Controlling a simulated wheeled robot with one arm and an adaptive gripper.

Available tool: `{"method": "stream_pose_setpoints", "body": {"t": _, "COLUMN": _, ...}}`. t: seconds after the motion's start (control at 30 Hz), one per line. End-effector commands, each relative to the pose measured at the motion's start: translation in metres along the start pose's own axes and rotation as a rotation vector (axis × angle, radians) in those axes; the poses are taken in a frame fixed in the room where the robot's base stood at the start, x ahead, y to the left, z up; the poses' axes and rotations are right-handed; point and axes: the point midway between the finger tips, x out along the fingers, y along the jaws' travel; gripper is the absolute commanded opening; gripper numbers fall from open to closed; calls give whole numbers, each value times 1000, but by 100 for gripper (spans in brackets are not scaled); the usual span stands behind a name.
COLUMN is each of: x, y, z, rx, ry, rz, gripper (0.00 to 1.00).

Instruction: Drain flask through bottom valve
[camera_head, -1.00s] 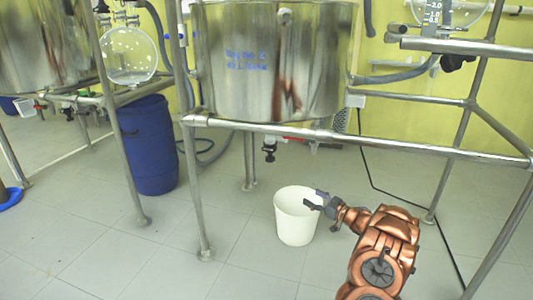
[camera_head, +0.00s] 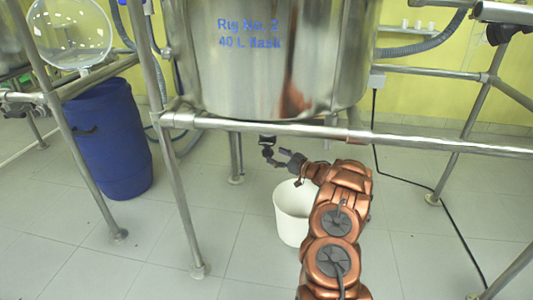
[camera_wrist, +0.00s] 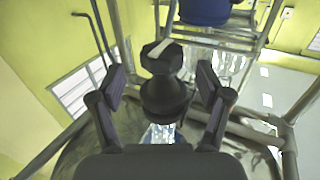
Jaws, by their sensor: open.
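The steel vessel (camera_head: 275,70) marked "Rig No. 2 40 L flask" hangs in a tube frame in the head view. Its dark bottom valve (camera_head: 267,141) shows just under the frame's front tube. A white bucket (camera_head: 292,220) stands on the floor below. My gripper (camera_head: 277,158) is open, close to the valve and above the bucket's rim. In the wrist view the valve's dark knob (camera_wrist: 163,58), with a pale stripe, sits between the two spread fingers of my gripper (camera_wrist: 162,84). I see gaps on both sides.
The frame's front tube (camera_head: 420,144) crosses just above my arm. A frame leg (camera_head: 172,190) stands left of the bucket. A blue barrel (camera_head: 108,140) stands further left. A black cable (camera_head: 445,222) runs over the floor at right.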

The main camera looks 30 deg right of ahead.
Motion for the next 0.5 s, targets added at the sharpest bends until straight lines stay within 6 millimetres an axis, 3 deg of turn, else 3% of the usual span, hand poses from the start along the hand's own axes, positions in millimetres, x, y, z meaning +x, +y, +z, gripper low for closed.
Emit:
{"method": "stream_pose_setpoints", "body": {"t": 0.2, "x": 33, "y": -3, "z": 3, "rx": -2, "ry": 1, "rz": -7, "gripper": 76}}
{"method": "stream_pose_setpoints", "body": {"t": 0.5, "x": 48, "y": -2, "z": 0, "rx": 0, "ry": 0, "rz": -4, "gripper": 76}}
